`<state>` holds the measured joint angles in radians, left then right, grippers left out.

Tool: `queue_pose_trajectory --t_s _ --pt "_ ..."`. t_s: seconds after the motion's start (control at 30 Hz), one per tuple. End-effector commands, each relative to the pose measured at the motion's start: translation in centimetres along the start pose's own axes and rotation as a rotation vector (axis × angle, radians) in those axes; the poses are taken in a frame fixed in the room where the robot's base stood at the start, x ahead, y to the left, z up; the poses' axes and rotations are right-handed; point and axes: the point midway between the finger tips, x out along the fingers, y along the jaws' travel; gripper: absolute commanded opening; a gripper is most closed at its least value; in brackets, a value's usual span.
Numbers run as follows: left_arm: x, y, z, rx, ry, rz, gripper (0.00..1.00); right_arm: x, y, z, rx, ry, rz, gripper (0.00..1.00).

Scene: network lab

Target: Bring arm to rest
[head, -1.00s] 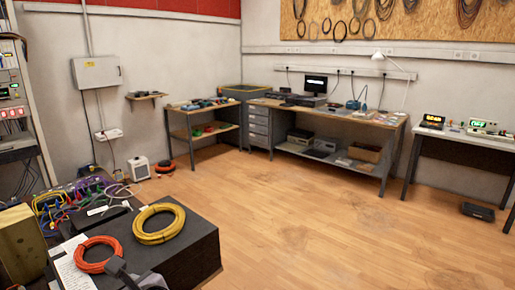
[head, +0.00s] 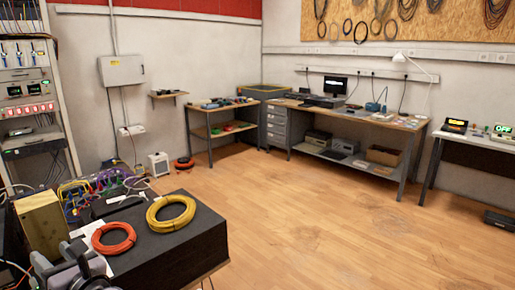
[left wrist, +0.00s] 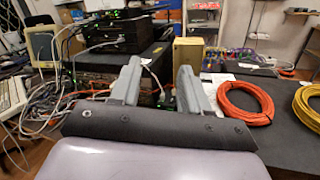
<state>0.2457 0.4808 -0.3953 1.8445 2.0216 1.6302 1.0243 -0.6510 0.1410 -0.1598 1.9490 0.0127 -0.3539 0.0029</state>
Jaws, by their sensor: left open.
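My left gripper (head: 68,262) shows at the bottom left of the head view, beside the near side of a black-topped bench (head: 185,258). Its two grey fingers stand apart in the left wrist view (left wrist: 160,85), with nothing between them. An orange cable coil (head: 114,238) lies on the bench just beyond the gripper, and a yellow cable coil (head: 170,214) lies to its right. In the left wrist view the orange coil (left wrist: 246,103) is right of the fingers, apart from them. My right gripper is not in view.
A brass-coloured box (head: 42,222) stands on the bench left of the coils, near tangled coloured cables (head: 100,182). An equipment rack (head: 30,100) stands at the left. Workbenches (head: 350,120) line the far wall. The wooden floor (head: 320,220) in the middle is clear.

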Motion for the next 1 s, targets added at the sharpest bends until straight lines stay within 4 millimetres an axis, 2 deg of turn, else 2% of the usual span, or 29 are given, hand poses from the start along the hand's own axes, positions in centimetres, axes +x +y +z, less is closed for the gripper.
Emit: queue_pose_trajectory --t_s 0.03,0.13,0.37,0.47,0.57,0.67,0.77,0.87,1.0 --pt "1.2 0.9 0.6 0.020 -0.042 0.022 0.46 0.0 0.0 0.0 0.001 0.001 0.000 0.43" --pt "3.1 2.5 1.8 0.055 -0.110 0.058 0.46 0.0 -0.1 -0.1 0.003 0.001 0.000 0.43" --pt "0.0 0.8 3.7 0.346 -0.472 -0.052 0.46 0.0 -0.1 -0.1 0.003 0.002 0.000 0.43" --pt "-2.4 -0.4 4.2 0.521 -0.662 -0.095 0.46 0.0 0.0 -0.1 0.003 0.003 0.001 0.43" --pt "-5.7 -1.8 3.8 0.735 -0.877 -0.135 0.46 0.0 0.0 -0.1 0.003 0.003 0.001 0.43" --pt "-9.4 -3.5 2.2 0.976 -1.104 -0.173 0.46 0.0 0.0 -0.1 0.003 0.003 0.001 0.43" --pt "-13.1 -4.8 -0.8 1.229 -1.332 -0.204 0.46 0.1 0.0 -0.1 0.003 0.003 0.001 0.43" --pt "-16.5 -5.6 -5.1 1.490 -1.562 -0.228 0.46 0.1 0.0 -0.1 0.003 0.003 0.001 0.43" --pt "-19.9 -5.2 -12.5 1.859 -1.879 -0.256 0.46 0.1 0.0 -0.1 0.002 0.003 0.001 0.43"
